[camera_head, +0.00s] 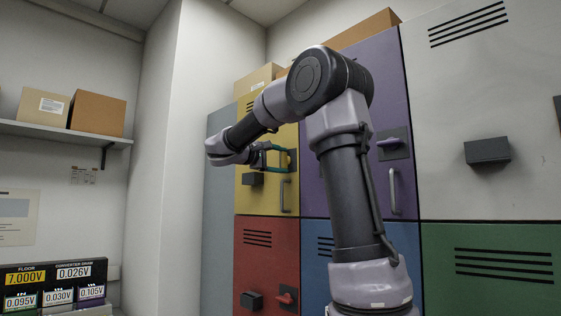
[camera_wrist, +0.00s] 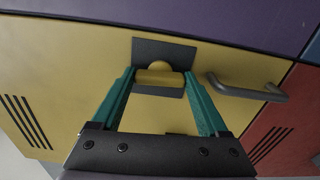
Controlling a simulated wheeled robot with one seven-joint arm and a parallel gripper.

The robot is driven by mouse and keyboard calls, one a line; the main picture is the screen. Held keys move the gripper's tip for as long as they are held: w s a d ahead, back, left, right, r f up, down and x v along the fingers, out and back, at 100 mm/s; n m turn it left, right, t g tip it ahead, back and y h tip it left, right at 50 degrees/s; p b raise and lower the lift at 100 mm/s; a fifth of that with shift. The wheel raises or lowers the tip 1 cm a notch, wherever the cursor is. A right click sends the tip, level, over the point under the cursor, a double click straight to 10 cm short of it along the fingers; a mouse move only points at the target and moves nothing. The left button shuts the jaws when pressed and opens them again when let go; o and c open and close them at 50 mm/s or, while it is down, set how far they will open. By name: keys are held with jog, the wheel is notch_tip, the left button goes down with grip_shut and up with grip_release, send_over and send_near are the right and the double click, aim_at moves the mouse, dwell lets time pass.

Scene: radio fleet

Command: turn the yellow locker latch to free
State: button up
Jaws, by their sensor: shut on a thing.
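The yellow locker door (camera_head: 262,200) is at the middle of the head view, left of the purple door. It fills much of the wrist view (camera_wrist: 70,75). The yellow latch (camera_wrist: 160,78) has a round hub and a short bar on a dark grey plate (camera_wrist: 165,50). My gripper (camera_wrist: 160,76) has teal fingers, one at each end of the bar, and is shut on the latch. In the wrist view the bar runs crosswise from finger to finger. In the head view my gripper (camera_head: 283,158) is at the door's upper right, and its fingers partly hide the latch.
A metal pull handle (camera_head: 286,195) is below the latch, and a dark block (camera_head: 252,179) sticks out to its lower left. The purple door (camera_head: 350,165) has its own latch (camera_head: 390,142). A red locker (camera_head: 265,265) is below. Cardboard boxes (camera_head: 257,80) stand on top.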

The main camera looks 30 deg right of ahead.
jog(key=shift+m, duration=0.5)
jog(key=o, duration=1.2)
jog(key=shift+o, duration=0.2)
jog(key=shift+a, duration=0.1)
jog(key=v, duration=1)
jog(key=shift+a, duration=0.3)
jog(key=shift+s, duration=0.15)
